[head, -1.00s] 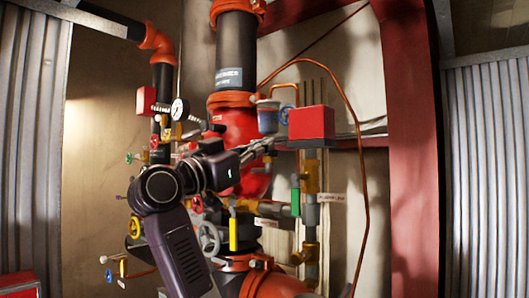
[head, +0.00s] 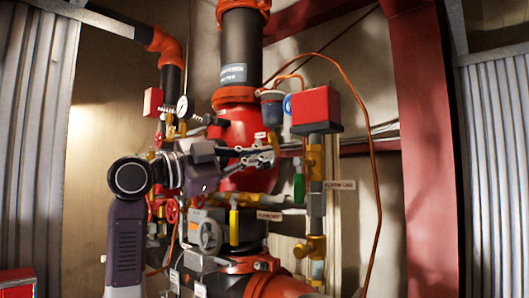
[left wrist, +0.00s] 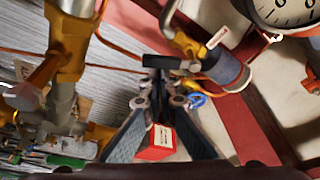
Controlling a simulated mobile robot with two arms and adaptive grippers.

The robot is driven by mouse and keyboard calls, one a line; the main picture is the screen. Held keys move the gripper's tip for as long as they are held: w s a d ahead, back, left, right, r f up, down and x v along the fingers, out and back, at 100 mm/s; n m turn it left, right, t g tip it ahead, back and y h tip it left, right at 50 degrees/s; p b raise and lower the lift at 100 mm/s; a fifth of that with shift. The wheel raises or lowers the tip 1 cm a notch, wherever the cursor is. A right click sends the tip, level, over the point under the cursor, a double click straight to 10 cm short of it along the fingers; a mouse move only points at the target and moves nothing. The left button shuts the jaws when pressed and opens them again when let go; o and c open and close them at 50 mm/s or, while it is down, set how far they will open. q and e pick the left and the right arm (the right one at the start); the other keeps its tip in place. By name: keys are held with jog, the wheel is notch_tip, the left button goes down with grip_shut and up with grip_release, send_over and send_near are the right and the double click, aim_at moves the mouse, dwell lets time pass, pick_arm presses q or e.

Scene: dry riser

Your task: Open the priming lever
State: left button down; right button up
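In the head view my left gripper (head: 271,150) is in front of the large red valve body (head: 238,130), its fingers pointing right. In the left wrist view its two fingers (left wrist: 159,101) are apart, with a gap between the tips. A dark bar (left wrist: 168,62) shows just beyond the tips; I cannot tell whether they touch it. I cannot tell which part is the priming lever. A yellow lever (head: 234,226) hangs upright below the gripper. A green lever (head: 298,186) hangs to its right. My right gripper is not in view.
A red box (head: 315,106) sits on brass piping to the right; it also shows in the left wrist view (left wrist: 155,143). A pressure gauge (head: 182,107) and a grey handwheel (head: 209,236) are close to my arm. A red steel column (head: 425,150) stands at right.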

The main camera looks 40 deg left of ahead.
pick_arm(q)
jog(key=shift+w+a+f, duration=0.2)
jog(key=shift+a+f, duration=0.4)
jog(key=shift+a, duration=0.2)
dwell(0.5)
